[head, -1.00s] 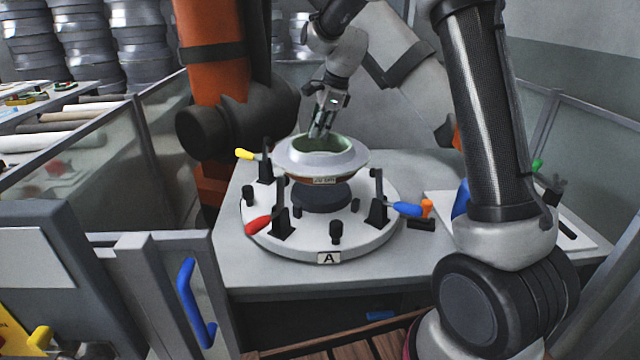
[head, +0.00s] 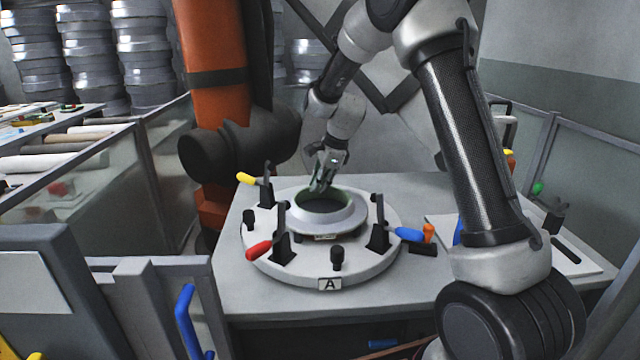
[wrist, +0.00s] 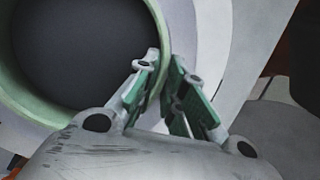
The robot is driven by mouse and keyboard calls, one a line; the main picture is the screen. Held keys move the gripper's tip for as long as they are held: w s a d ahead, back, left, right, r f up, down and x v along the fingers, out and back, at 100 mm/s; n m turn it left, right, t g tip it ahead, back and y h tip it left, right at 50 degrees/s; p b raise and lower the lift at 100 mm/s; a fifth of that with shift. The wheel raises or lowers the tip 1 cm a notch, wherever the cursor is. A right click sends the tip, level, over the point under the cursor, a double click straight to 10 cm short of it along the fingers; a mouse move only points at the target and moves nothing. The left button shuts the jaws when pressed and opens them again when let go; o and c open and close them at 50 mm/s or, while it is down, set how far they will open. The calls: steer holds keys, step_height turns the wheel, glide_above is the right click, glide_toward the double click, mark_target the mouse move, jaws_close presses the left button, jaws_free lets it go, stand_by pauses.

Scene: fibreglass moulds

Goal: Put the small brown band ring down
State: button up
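The ring (head: 345,222) is pale grey with a greenish inner wall and a small label on its front. Its brown band is hardly visible now. It lies level, low over the middle of the round fixture plate (head: 290,264) marked A, inside the clamps. I cannot tell whether it fully touches the plate.
Toggle clamps with yellow (head: 246,179), red (head: 259,249) and blue (head: 408,234) handles stand around the ring, with black posts. An orange column (head: 211,60) rises behind left. The grey table (head: 290,303) has clear surface in front of the plate.

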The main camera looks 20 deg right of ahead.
steer(key=o, duration=0.3)
steer(key=shift+o, duration=0.2)
steer(key=shift+r, duration=0.1)
steer(key=v, duration=1.2)
steer(key=s+d+r+n+h, duration=0.1)
steer(key=s+d+r+n, duration=0.25)
steer(key=s, duration=0.45)
steer(key=s+d+r+n, duration=0.2)
steer(key=s+r+n, duration=0.25)
steer(key=s, duration=0.35)
steer(key=s+d+f+n+h, duration=0.1)
steer(key=s+n, duration=0.4)
steer(key=s, duration=0.5)
steer(key=s+d+f+n+t, duration=0.1)
steer(key=s+d+n, duration=0.3)
steer(key=s, duration=0.6)
steer(key=shift+s+f+n+t+h, duration=0.2)
steer(key=shift+s+n+t+h, duration=0.15)
steer(key=shift+n, duration=0.55)
